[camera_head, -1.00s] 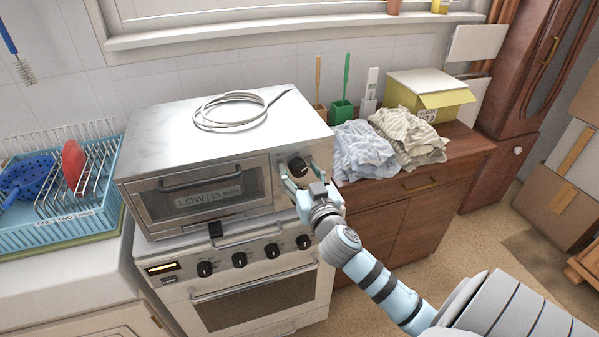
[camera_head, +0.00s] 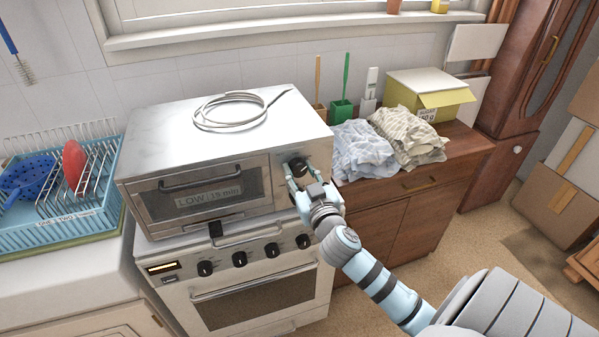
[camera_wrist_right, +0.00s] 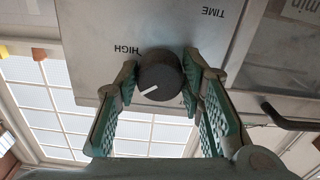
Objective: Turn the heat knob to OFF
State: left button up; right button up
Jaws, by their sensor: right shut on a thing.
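The heat knob (camera_head: 299,165) is a round dark knob at the right of the toaster oven's (camera_head: 222,190) front. In the right wrist view, the knob (camera_wrist_right: 160,74) carries a white pointer line, aimed at the lower left of that picture. Upside-down HIGH and TIME labels show on the panel beside it. My right gripper (camera_head: 302,178) is at the panel; in the wrist view its fingers (camera_wrist_right: 160,78) are shut on the knob from both sides. The oven's glass reads LOW | 15 min. I see no OFF label. My left gripper is not in view.
The toaster oven stands on a white stove (camera_head: 256,268) with a row of black knobs. A coiled cable (camera_head: 234,112) lies on top. A blue dish rack (camera_head: 60,228) is at the left, folded cloths (camera_head: 362,150) and a yellow box (camera_head: 430,94) on a wooden cabinet at the right.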

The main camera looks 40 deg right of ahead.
jog(key=n+p, duration=0.1)
jog(key=n, duration=0.4)
jog(key=shift+r+p, duration=0.15)
jog(key=shift+p, duration=0.25)
jog(key=n+p, duration=0.1)
jog(key=n, duration=0.4)
jog(key=shift+n+p, duration=0.3)
jog(key=shift+p, duration=0.05)
jog(key=o, duration=1.1)
jog(key=shift+o, duration=0.2)
jog(key=shift+s, duration=0.25)
jog(key=v, duration=1.1)
jog(key=shift+s+a, duration=0.15)
jog(key=shift+s, duration=0.05)
